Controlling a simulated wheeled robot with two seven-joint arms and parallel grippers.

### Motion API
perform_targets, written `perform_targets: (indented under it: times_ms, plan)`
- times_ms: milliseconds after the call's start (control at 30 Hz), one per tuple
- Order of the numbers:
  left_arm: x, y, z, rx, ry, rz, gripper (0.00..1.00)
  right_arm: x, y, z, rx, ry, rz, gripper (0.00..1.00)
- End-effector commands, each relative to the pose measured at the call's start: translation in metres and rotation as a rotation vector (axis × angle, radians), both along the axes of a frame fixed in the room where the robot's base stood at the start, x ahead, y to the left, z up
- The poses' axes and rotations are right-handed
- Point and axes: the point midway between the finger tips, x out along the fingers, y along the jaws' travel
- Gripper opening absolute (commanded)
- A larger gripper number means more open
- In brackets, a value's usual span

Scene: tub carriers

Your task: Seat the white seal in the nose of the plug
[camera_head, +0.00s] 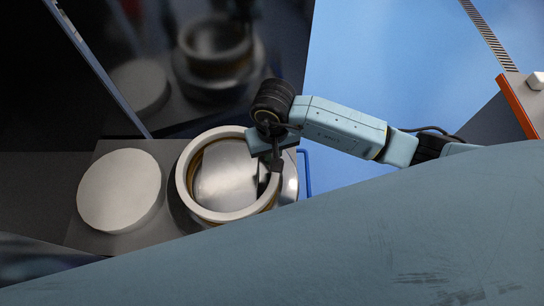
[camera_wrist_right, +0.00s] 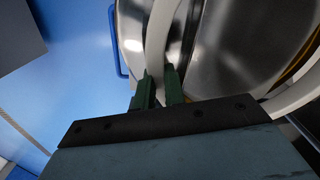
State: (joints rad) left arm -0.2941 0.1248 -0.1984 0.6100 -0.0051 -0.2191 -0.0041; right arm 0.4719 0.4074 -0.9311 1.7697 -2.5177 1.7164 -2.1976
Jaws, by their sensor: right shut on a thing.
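The white seal (camera_head: 183,184) is a large pale ring at the centre left of the head view. It surrounds a shiny metal dome, the plug (camera_head: 226,178), with a brownish-yellow band inside the ring's edge. I cannot tell whether the ring is fully seated or only lies over the plug. My right gripper (camera_head: 274,160) is at the ring's upper right edge. In the right wrist view the seal (camera_wrist_right: 158,40) passes between the two dark green fingers (camera_wrist_right: 159,88), which are shut on it. The plug's metal (camera_wrist_right: 240,45) fills the upper right there. My left gripper is not in view.
A flat round pale disc (camera_head: 119,190) lies left of the plug on a grey plate (camera_head: 92,236). A blue handle (camera_head: 307,174) stands just right of the plug. A dark glossy panel behind mirrors these parts. An orange-edged block (camera_head: 518,105) is at far right.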

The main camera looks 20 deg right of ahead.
Motion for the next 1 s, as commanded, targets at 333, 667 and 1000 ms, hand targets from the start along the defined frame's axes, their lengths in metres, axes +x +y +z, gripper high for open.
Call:
perform_targets:
  times_ms: [333,667,1000]
  plan:
    - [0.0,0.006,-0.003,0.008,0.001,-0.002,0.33,0.001,0.0,-0.016,0.002,-0.002,0.001,0.0]
    - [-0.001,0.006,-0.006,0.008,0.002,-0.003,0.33,0.0,0.0,-0.02,0.0,0.0,0.0,0.31]
    - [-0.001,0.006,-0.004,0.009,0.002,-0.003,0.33,0.0,0.0,-0.018,0.001,0.001,0.0,0.33]
